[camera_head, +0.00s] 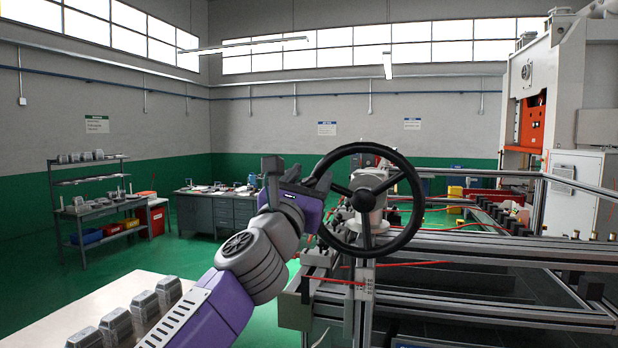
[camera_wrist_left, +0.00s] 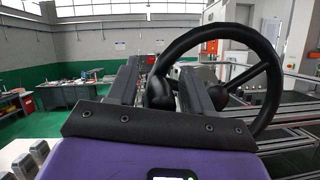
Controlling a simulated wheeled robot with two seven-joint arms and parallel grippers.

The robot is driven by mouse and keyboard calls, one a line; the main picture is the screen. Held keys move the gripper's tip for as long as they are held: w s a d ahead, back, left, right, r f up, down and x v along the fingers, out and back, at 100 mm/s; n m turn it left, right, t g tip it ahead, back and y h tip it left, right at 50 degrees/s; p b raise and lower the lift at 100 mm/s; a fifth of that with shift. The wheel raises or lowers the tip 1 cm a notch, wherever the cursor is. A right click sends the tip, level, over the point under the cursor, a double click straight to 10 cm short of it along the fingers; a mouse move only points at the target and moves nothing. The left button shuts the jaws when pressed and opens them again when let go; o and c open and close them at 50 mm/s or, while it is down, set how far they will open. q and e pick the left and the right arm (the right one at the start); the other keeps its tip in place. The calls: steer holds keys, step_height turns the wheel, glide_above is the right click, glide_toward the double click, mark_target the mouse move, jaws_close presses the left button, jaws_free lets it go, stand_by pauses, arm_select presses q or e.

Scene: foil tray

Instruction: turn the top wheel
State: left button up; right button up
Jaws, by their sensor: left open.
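A black spoked hand wheel (camera_head: 417,205) stands upright on a grey hub (camera_head: 364,199) at the near end of the metal frame. My left gripper (camera_head: 322,180) is at the wheel's left side, close to the rim, with its jaws open. In the left wrist view the wheel (camera_wrist_left: 270,85) fills the right half. Part of its rim shows in the gap between the two fingers of my left gripper (camera_wrist_left: 160,88). I cannot tell whether a finger touches the rim. My right gripper is not in view.
The metal frame (camera_head: 480,243) with rails and red lines extends right behind the wheel. A pale table (camera_head: 100,310) with several grey metal parts lies at lower left. A workbench (camera_head: 215,212) and a shelf rack (camera_head: 95,205) stand farther back, with green floor between.

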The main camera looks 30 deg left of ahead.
arm_select(q)
steer(key=shift+c, duration=0.5)
jaws_close()
steer(key=shift+f, duration=0.1)
